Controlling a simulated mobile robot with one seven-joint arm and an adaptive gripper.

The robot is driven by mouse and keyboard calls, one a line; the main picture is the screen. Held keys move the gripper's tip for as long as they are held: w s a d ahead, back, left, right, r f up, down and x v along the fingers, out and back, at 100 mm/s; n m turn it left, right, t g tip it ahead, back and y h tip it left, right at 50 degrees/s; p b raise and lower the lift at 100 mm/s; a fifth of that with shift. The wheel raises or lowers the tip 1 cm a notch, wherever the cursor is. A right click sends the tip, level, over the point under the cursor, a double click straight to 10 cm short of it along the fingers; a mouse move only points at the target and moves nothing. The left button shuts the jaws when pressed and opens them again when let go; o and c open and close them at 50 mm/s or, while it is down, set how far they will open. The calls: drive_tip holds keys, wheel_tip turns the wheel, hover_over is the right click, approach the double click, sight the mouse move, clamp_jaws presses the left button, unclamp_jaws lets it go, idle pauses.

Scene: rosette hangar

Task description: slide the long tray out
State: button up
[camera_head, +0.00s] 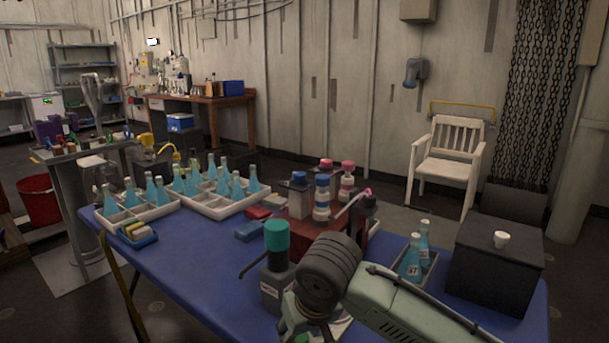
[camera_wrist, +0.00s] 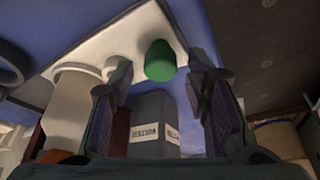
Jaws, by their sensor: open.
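Two white divided trays with blue flasks stand on the blue table: one at the left (camera_head: 158,213) and a larger one (camera_head: 236,209) right beside it. A narrow grey tray (camera_head: 430,275) holding two blue flasks sits at the right, beside a dark box (camera_head: 497,262). I cannot tell which is the long tray. In the wrist view my gripper (camera_wrist: 163,95) is open, its fingers apart. A dark grey bottle (camera_wrist: 153,115) with a green cap (camera_wrist: 160,61) shows between them; contact is unclear. In the head view my fingertips are hidden behind my wrist.
The teal-capped bottle (camera_head: 277,237) stands close to my arm. A red rack (camera_head: 330,240) with several capped bottles is behind it. The table's front left (camera_head: 185,260) is clear. A white chair (camera_head: 450,165) is beyond.

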drive_tip(key=shift+r+p, duration=3.1)
drive_tip(key=shift+r, duration=0.4)
